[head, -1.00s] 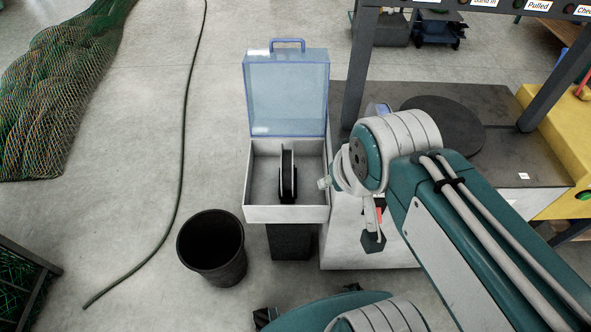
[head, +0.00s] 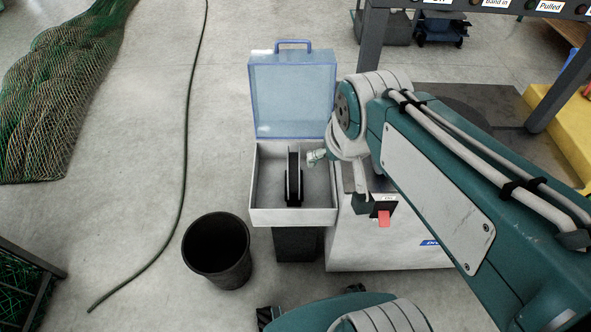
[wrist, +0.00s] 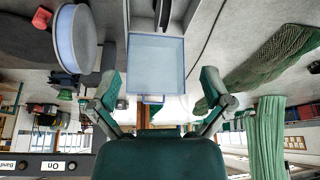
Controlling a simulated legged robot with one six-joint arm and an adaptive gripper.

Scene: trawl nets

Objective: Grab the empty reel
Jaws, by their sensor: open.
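A narrow black reel-like disc (head: 294,175) stands upright on edge in the white tray (head: 263,217). In the wrist view, which is upside down, the disc (wrist: 163,12) shows at the top edge, partly cut off. I cannot tell whether it is the empty reel. A wide round reel (wrist: 76,40) with a grey face and pale blue band also shows at upper left there. My gripper (wrist: 160,84) is open, its two fingers well apart with nothing between them, and apart from both.
The tray's clear blue lid (head: 292,97) stands open behind it. A black bin (head: 216,252) is on the floor at front left. A white cabinet (head: 350,248) stands right of the tray. A cable (head: 186,150) and netting (head: 65,90) lie left. Floor between is clear.

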